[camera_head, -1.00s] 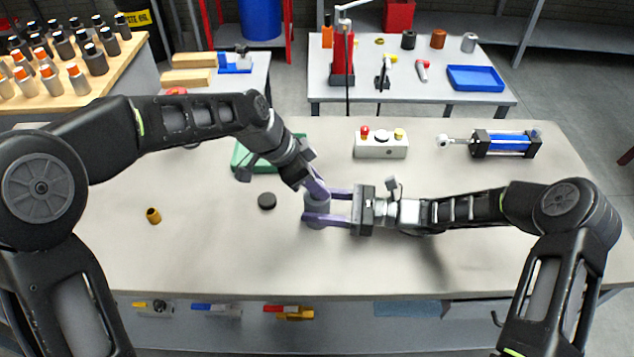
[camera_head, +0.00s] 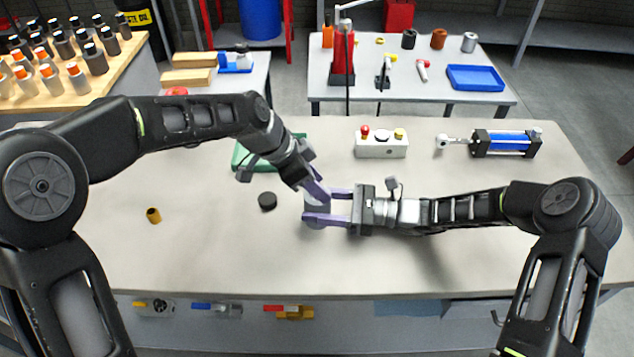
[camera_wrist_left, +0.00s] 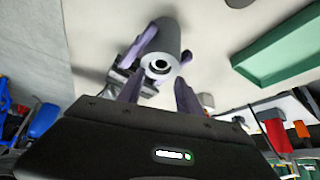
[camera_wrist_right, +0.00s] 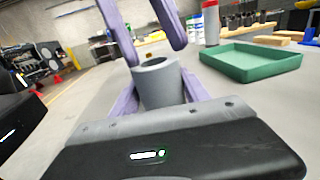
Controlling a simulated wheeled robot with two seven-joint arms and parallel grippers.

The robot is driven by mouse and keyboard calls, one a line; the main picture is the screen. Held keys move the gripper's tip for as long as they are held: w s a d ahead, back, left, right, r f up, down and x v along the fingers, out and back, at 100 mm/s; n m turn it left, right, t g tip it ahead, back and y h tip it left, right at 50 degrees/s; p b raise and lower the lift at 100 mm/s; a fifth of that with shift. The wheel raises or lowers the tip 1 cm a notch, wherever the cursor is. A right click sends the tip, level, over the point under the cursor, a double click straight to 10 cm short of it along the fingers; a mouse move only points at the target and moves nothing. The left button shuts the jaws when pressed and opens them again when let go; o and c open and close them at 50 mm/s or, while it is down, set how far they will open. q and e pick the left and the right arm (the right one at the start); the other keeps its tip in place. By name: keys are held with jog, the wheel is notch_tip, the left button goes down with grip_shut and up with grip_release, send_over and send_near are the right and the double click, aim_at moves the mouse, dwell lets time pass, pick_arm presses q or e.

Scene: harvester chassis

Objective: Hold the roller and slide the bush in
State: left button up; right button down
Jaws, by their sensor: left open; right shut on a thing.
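The roller (camera_head: 317,214) is a grey upright cylinder near the table's middle. My right gripper (camera_head: 312,206) is shut on its sides. My left gripper (camera_head: 318,194) is open just above the roller's top, with nothing seen between its fingers. In the left wrist view the roller (camera_wrist_left: 169,41) has a dark ring with a pale centre in its end; I cannot tell if this is a bush. The right wrist view shows the roller (camera_wrist_right: 160,88) between the right fingers, with the left fingers above it. A small brass-coloured sleeve (camera_head: 153,216) stands apart on the left.
A black round piece (camera_head: 267,201) lies left of the roller. A green tray (camera_head: 240,157) is behind the left forearm. A button box (camera_head: 381,146) and a blue cylinder unit (camera_head: 503,143) stand at the back. The front of the table (camera_head: 230,260) is clear.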

pick_arm(q)
jog(key=shift+s+f, duration=0.25)
jog(key=shift+s, duration=0.1)
jog(key=v, duration=1.2)
jog(key=shift+w+r, duration=0.25)
jog(key=shift+w, duration=0.1)
pick_arm(e)
jog(key=shift+c, duration=2.3)
grip_release()
jog(key=d, duration=0.3)
jog(key=s+d, duration=0.1)
jog(key=d, duration=0.7)
jog(key=shift+s+d, duration=0.2)
jog(key=shift+d, duration=0.25)
jog(key=shift+s, duration=0.1)
